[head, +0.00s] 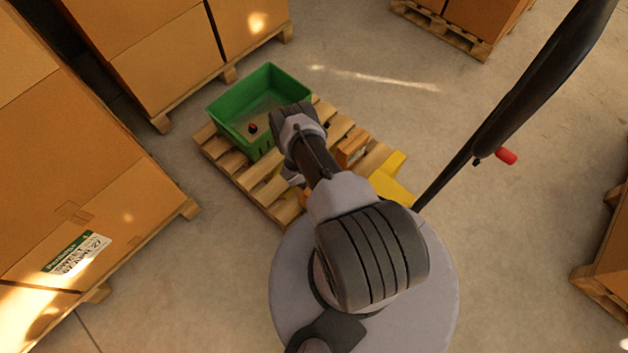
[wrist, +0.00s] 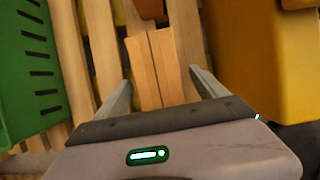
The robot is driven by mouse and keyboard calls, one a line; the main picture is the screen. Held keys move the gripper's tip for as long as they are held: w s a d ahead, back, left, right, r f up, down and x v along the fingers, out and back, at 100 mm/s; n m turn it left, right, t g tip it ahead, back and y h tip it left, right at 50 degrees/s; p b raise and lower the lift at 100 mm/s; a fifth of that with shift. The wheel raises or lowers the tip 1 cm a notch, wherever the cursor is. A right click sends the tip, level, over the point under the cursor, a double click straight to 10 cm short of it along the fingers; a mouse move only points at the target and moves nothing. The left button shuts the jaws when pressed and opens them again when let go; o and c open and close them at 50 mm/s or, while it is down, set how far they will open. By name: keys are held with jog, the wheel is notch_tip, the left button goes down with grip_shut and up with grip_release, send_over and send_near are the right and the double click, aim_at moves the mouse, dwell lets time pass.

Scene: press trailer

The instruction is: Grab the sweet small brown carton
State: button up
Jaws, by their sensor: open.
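In the wrist view a small brown carton (wrist: 153,62) with a seam along its top lies between the two fingers of my gripper (wrist: 160,72). The fingers are open, one on each side of it, and do not visibly touch it. In the head view a small brown carton (head: 352,147) sits on the wooden pallet (head: 262,190), right of my arm. I cannot tell whether it is the same one. My gripper's fingers are mostly hidden by my arm there.
A green crate (head: 224,103) with a small dark red item in it stands on the pallet, left of my arm; it also shows in the wrist view (wrist: 22,70). A yellow pallet jack (head: 392,180) is close on the right. Large boxes (head: 95,165) stand at left.

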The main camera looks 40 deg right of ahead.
jog(key=shift+f, duration=0.15)
dwell(0.4)
grip_shut()
dwell(0.4)
